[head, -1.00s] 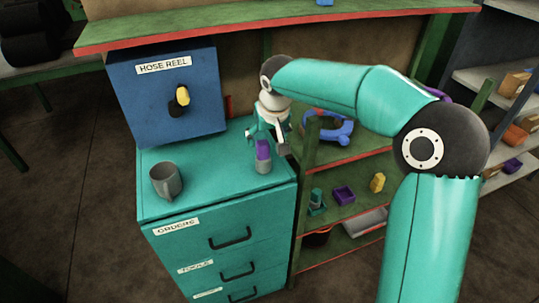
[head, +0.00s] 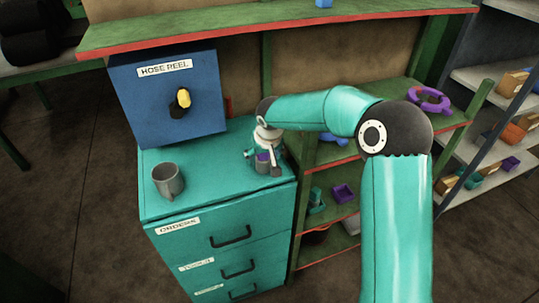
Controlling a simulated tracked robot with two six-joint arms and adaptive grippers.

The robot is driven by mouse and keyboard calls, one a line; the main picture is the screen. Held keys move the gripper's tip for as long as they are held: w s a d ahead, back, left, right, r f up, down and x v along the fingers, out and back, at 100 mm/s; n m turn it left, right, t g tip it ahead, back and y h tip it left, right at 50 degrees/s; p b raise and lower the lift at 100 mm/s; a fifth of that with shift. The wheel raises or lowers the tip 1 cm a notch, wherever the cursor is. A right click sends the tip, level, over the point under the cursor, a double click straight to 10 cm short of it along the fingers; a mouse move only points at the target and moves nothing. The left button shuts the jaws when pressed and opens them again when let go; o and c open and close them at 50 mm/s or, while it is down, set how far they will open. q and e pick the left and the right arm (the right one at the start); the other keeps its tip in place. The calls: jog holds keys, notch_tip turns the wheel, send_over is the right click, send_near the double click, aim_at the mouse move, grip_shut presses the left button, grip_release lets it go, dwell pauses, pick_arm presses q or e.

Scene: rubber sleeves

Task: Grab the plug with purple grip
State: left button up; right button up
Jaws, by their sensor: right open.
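The plug with the purple grip (head: 262,157) stands upright on the teal drawer cabinet's top (head: 215,172), near its right side. Its grey lower body shows below the purple part. My right gripper (head: 263,160) has come down over the plug from above, with its fingers around or beside the purple grip. The gripper is open, and it hides much of the purple part. I cannot tell whether a finger touches the plug. My left gripper is not in view.
A grey mug (head: 168,181) stands on the cabinet at the left. The blue hose reel box (head: 150,110) is behind it. Green shelves to the right hold a purple ring (head: 430,99) and a purple open box (head: 343,193).

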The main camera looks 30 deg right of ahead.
jog(key=c, duration=1.4)
jog(key=shift+c, duration=0.2)
jog(key=shift+r, duration=0.15)
